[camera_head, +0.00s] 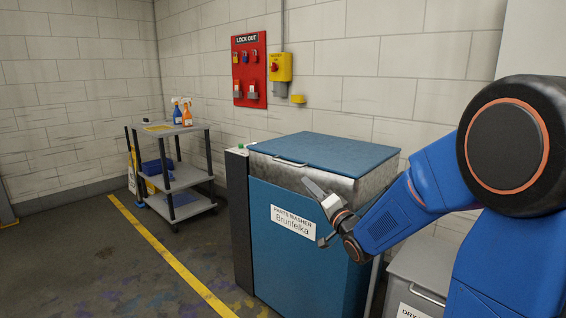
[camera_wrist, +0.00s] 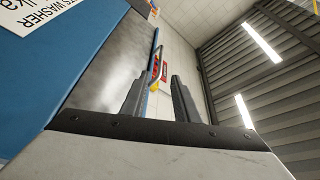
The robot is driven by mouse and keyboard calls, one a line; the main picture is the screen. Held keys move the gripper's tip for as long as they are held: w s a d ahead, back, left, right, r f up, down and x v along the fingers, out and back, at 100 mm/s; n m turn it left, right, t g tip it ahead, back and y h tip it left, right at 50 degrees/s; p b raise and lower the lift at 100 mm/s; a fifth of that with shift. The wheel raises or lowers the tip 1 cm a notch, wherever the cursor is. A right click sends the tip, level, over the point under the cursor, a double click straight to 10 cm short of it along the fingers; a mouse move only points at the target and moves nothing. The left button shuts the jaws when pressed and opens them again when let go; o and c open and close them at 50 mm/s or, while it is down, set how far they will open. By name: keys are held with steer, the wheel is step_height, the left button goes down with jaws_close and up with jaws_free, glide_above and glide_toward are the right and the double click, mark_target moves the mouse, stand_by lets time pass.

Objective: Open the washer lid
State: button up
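The parts washer (camera_head: 305,255) is a blue cabinet with a bare metal band and a sign on its front. Its blue lid (camera_head: 325,150) lies flat and closed on top. A thin metal handle (camera_head: 290,162) sits at the lid's front edge, left of centre. My gripper (camera_head: 318,212) is in front of the washer, below and right of the handle, apart from it. In the wrist view my gripper (camera_wrist: 158,88) has its two fingers spread with nothing between them.
A grey bin (camera_head: 425,270) stands right of the washer, under my arm. A grey cart (camera_head: 180,178) with spray bottles (camera_head: 187,113) stands at the left. A red lockout board (camera_head: 249,72) hangs on the wall behind. The floor left of the washer is clear.

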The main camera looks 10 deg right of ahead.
mark_target(285, 163)
steer(key=x, duration=1.7)
steer(key=shift+w+r, duration=0.1)
steer(key=shift+c, duration=0.7)
steer(key=shift+a, duration=0.1)
jaws_close()
